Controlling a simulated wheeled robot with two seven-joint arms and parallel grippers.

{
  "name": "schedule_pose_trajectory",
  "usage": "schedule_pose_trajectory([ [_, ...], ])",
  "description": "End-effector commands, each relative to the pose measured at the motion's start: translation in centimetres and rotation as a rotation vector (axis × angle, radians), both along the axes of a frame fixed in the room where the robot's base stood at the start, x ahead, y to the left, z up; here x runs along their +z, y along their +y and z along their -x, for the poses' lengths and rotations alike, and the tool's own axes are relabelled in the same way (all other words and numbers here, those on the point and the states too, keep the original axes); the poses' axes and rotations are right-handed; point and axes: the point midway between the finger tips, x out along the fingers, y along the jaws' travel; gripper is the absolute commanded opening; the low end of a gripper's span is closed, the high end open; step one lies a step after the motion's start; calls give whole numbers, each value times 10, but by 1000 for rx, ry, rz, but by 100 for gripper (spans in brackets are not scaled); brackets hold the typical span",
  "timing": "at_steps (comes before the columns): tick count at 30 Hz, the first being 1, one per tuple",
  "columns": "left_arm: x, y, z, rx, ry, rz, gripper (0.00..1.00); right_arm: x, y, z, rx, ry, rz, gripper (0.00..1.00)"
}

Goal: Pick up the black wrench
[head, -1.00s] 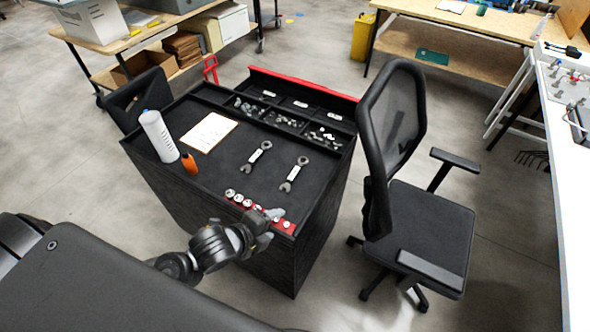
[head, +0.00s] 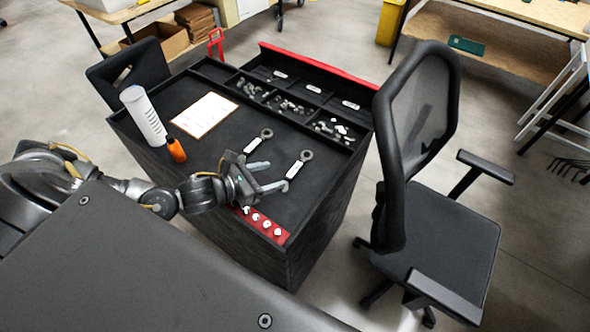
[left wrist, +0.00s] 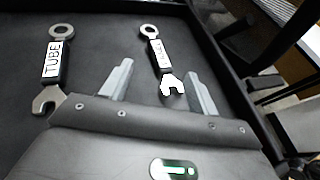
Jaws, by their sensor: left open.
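Two combination wrenches with black handles and white labels lie on the dark cart top. The right wrench (head: 296,168) also shows in the left wrist view (left wrist: 159,54), with its open-jaw end between my fingers. The left wrench (head: 254,147) shows in the left wrist view (left wrist: 53,62), its label reading TUBE, outside my left finger. My left gripper (head: 268,177) is open and empty, its fingers pointing toward the right wrench; in the left wrist view (left wrist: 158,72) the fingers stand on either side of its lower end. Whether they touch the top I cannot tell. My right gripper is out of view.
A red strip with round pieces (head: 262,222) lies along the cart's near edge below my gripper. A white cylinder (head: 143,113), orange bottle (head: 176,150) and clipboard (head: 205,114) stand or lie left. Bins of small parts (head: 290,106) line the back. An office chair (head: 435,215) is right.

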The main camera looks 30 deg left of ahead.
Motion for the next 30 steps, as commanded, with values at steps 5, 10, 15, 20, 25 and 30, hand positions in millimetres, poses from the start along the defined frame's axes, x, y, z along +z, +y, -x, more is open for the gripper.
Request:
schedule_pose_trajectory([
  [5,-7,-9,-19,1,0,0,60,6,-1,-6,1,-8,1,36],
  [10,-10,-12,-22,0,1,2,60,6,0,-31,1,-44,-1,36],
  [15,-14,-19,-36,-1,0,2,60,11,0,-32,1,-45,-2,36],
  [20,-24,-30,-56,0,0,2,60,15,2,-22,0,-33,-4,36],
  [25,-30,-35,-66,-1,2,2,60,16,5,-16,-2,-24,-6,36],
  [30,-31,-35,-66,0,2,2,60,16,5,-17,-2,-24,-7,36],
])
